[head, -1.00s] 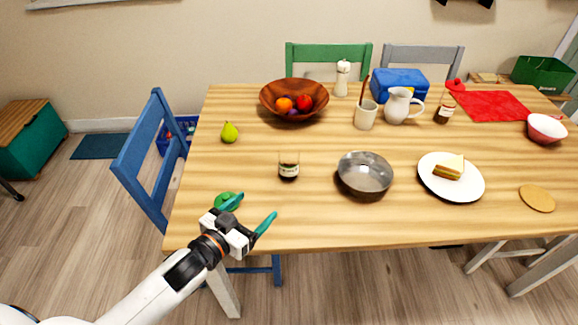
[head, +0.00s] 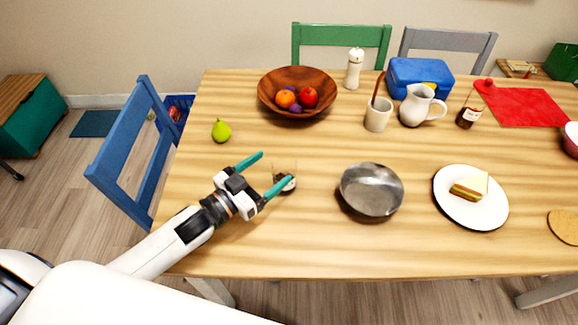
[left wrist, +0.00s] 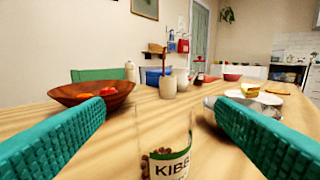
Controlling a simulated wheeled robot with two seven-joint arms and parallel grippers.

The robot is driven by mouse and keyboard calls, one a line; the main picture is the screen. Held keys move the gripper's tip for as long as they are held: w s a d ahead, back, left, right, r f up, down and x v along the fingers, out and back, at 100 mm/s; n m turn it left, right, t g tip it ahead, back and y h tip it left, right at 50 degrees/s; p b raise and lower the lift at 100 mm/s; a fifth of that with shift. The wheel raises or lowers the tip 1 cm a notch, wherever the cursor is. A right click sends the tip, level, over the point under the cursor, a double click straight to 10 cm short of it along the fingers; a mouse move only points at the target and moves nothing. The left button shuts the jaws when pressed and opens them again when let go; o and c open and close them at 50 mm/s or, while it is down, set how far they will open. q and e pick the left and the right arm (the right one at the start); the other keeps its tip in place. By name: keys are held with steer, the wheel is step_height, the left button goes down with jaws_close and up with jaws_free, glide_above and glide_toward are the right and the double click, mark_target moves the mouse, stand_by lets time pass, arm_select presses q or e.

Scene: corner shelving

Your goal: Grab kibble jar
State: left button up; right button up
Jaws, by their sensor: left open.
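The kibble jar (head: 287,184) is a small clear glass with dark contents, standing on the wooden table left of the metal bowl. In the left wrist view the jar (left wrist: 165,150) shows a white and green label reading "KIBB" and brown kibble; its lower part is cut off by the frame edge. My left gripper (head: 270,176) is open, with its teal fingers spread. In the left wrist view the jar stands between the two fingers, with a gap visible on each side. In the head view the near finger partly covers the jar. My right gripper is not seen.
A metal bowl (head: 371,190) stands right of the jar. A green pear (head: 221,131) lies to the left, and a wooden fruit bowl (head: 270,98) stands behind. A cup (head: 378,118) and a plate with a sandwich (head: 470,214) are further right. The table's front left is clear.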

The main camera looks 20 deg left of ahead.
arm_select(q)
steer(key=f, duration=0.6)
steer(key=shift+d+f+b, duration=0.2)
steer(key=shift+f+b, duration=0.2)
steer(key=shift+w+d, duration=0.3)
steer(key=shift+w, duration=0.2)
steer(key=x, duration=0.5)
steer(key=shift+w+d, duration=0.15)
steer(key=shift+w, duration=0.15)
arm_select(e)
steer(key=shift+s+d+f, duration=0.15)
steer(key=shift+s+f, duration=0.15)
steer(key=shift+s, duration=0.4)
arm_select(q)
steer(key=c, duration=1.3)
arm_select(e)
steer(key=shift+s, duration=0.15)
